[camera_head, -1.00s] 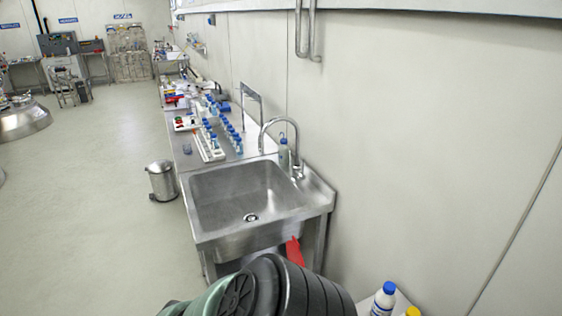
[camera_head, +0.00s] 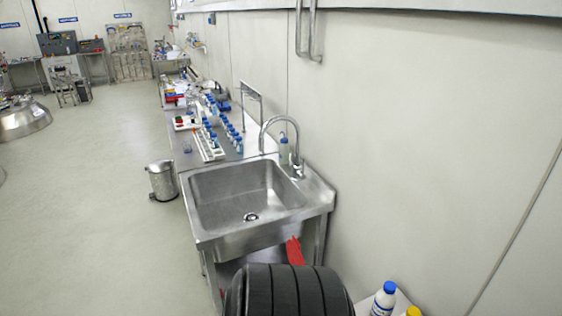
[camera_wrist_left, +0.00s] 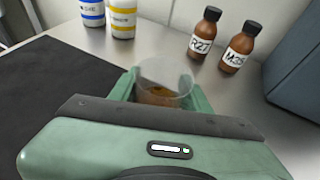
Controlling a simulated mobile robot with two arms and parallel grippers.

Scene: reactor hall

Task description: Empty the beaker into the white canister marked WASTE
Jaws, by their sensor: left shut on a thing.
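In the left wrist view my left gripper (camera_wrist_left: 160,88) is shut on a clear beaker (camera_wrist_left: 172,75) with brown-orange contents at its bottom. The beaker seems upright, over or on a steel top. Two white canisters stand beyond it at upper left, one with a blue band (camera_wrist_left: 92,12) and one with a yellow band (camera_wrist_left: 123,18). Their tops are cut off, and I cannot read WASTE on either. The head view shows a white bottle with a blue cap (camera_head: 384,299) and a yellow cap (camera_head: 413,312) at the bottom edge. My right gripper is in neither view.
Two brown bottles, marked R27 (camera_wrist_left: 205,35) and apparently M35 (camera_wrist_left: 238,48), stand beyond the beaker to the right. A blue-grey box (camera_wrist_left: 298,75) is at far right, a black mat (camera_wrist_left: 45,95) at left. In the head view a sink (camera_head: 245,200) lies ahead.

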